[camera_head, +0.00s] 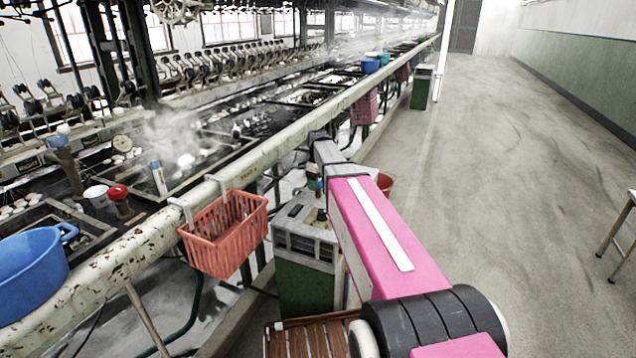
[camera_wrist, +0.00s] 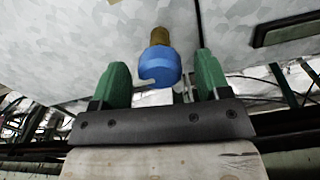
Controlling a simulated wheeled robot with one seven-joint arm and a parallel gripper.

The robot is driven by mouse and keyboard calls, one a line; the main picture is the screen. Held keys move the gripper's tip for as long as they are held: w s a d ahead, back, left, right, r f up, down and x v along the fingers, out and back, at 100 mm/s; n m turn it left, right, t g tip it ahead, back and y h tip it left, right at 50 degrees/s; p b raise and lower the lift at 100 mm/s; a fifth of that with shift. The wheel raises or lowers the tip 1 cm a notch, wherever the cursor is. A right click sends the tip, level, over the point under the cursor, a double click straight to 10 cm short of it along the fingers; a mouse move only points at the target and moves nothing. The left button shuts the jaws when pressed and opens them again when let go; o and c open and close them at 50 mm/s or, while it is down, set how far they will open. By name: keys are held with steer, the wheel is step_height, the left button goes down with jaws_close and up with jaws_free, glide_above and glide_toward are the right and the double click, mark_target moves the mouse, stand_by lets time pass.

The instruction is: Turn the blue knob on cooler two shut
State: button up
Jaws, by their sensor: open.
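In the wrist view a blue knob (camera_wrist: 160,68) sits on a brass stem (camera_wrist: 159,36) that comes out of a pale mottled metal surface. The knob has a notch at its lower left edge. My gripper (camera_wrist: 161,76) is open, with one green finger on each side of the knob and a visible gap on both sides. In the head view a cooler with a grey top and green lower body (camera_head: 305,285) stands beside the rail, partly behind my pink arm. No number can be read on it. My arm hides most of my gripper there.
A red basket (camera_head: 226,236) hangs from the worn rail (camera_head: 110,270) close to the cooler. A blue tub (camera_head: 32,272) stands at left. Steaming basins lie beyond the rail. Another green and white cooler (camera_head: 421,88) stands farther along. The floor (camera_head: 510,190) at right is mostly clear.

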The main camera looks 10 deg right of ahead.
steer(key=c, duration=0.9)
steer(key=shift+c, duration=0.2)
steer(key=shift+m, duration=0.3)
steer(key=m, duration=0.3)
steer(key=shift+m, duration=0.3)
steer(key=m, duration=0.4)
steer(key=shift+m, duration=0.3)
steer(key=m, duration=0.4)
steer(key=shift+m, duration=2.5)
